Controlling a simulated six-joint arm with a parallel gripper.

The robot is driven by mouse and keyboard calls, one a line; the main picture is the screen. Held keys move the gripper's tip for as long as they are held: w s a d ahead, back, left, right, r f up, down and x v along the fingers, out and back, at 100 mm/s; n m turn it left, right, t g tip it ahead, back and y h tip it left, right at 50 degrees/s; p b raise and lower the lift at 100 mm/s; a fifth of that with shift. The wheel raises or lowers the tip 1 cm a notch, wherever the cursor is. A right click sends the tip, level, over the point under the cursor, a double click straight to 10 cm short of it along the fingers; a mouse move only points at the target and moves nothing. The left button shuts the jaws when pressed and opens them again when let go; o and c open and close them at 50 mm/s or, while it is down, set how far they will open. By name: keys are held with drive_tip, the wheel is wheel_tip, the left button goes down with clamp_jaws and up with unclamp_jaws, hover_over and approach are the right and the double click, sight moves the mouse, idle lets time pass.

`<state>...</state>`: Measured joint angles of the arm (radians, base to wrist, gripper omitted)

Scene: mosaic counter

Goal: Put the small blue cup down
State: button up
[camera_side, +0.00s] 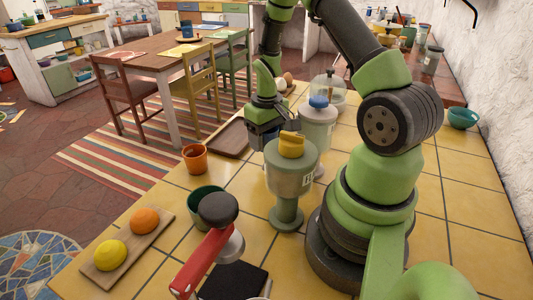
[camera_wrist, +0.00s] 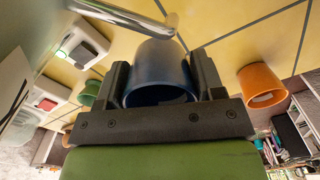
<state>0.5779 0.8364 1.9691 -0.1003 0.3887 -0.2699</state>
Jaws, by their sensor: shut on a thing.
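My gripper (camera_wrist: 160,95) is shut on the small blue cup (camera_wrist: 158,65), with one finger on each side of it in the wrist view. The cup is dark blue and its open mouth faces the wrist camera. In the side view my gripper (camera_side: 268,135) is low over the tiled counter (camera_side: 175,240), behind a grey-green grinder (camera_side: 287,172). The cup is hidden there by the gripper and the grinder. I cannot tell whether the cup touches the counter.
An orange cup (camera_side: 195,158) stands left of my gripper, with a brown tray (camera_side: 230,138) behind it. A green cup (camera_side: 204,202) is nearer. A board (camera_side: 105,272) holds two fruits.

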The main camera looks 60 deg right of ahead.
drive_tip(key=shift+f, duration=2.25)
drive_tip(key=shift+f, duration=0.2)
drive_tip(key=o, duration=1)
drive_tip(key=shift+r, duration=0.1)
